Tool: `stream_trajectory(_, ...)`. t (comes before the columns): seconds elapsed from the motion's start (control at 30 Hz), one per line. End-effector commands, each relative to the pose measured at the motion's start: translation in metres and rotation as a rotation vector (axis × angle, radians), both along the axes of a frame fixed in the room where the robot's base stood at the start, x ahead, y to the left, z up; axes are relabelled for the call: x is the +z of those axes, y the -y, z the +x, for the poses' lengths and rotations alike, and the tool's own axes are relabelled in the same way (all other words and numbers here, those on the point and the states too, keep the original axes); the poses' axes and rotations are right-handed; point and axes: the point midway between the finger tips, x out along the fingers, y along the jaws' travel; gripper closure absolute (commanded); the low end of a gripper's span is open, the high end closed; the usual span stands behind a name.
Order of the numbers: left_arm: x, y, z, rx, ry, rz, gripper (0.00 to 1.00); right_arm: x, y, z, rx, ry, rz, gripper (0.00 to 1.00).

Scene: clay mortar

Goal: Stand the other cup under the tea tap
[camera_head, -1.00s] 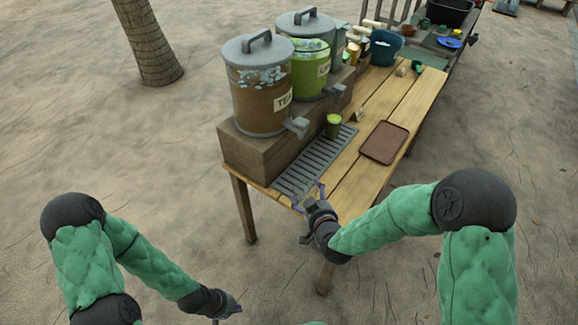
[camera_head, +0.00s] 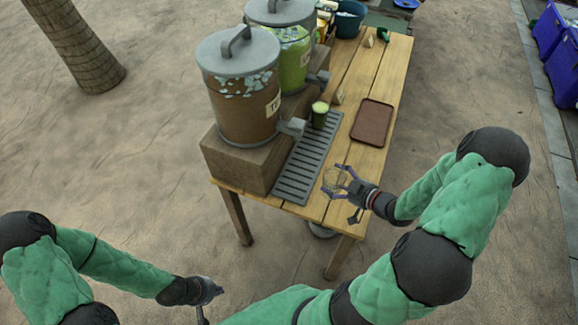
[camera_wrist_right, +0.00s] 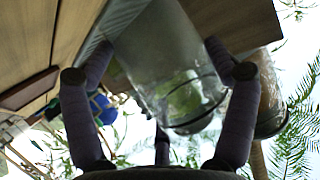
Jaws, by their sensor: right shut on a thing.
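The clear empty cup (camera_head: 336,180) is between the fingers of my right gripper (camera_head: 344,182), which is shut on it beside the drip tray's right edge. In the right wrist view the see-through cup (camera_wrist_right: 165,60) fills the space between the fingers. The tea dispenser (camera_head: 242,105) is brown with a grey lid, and its tap (camera_head: 291,127) points out over the grey slatted drip tray (camera_head: 296,177). Another cup, filled green (camera_head: 320,113), stands on the tray's far end near the second tap. My left gripper (camera_head: 206,298) is low at the bottom, away from the table, its fingers unclear.
The green-filled dispenser (camera_head: 294,60) stands behind the tea one on a wooden block (camera_head: 240,165). A brown tray (camera_head: 372,122) lies on the right of the wooden table (camera_head: 376,80). The near middle of the drip tray is bare.

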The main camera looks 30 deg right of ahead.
Motion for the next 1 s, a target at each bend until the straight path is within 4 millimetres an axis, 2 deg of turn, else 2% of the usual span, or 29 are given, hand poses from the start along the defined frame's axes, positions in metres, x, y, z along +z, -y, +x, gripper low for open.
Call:
stream_trajectory(0.13, 0.001, 0.000, 0.000, 0.000, 0.000, 0.000, 1.00, -0.005, 0.007, -0.016, 0.015, -0.001, 0.002, 0.49)
stream_trajectory(0.27, -0.002, 0.000, 0.000, 0.000, 0.000, 0.000, 1.00, -0.006, 0.005, -0.011, 0.026, 0.001, 0.001, 0.49)
stream_trajectory(0.9, -0.037, 0.000, 0.000, 0.000, 0.000, 0.000, 1.00, -0.008, -0.038, 0.116, 0.028, 0.003, 0.000, 0.49)
stream_trajectory(1.0, -0.040, 0.000, 0.000, 0.000, 0.000, 0.000, 1.00, -0.007, -0.042, 0.130, 0.026, 0.002, 0.001, 0.49)
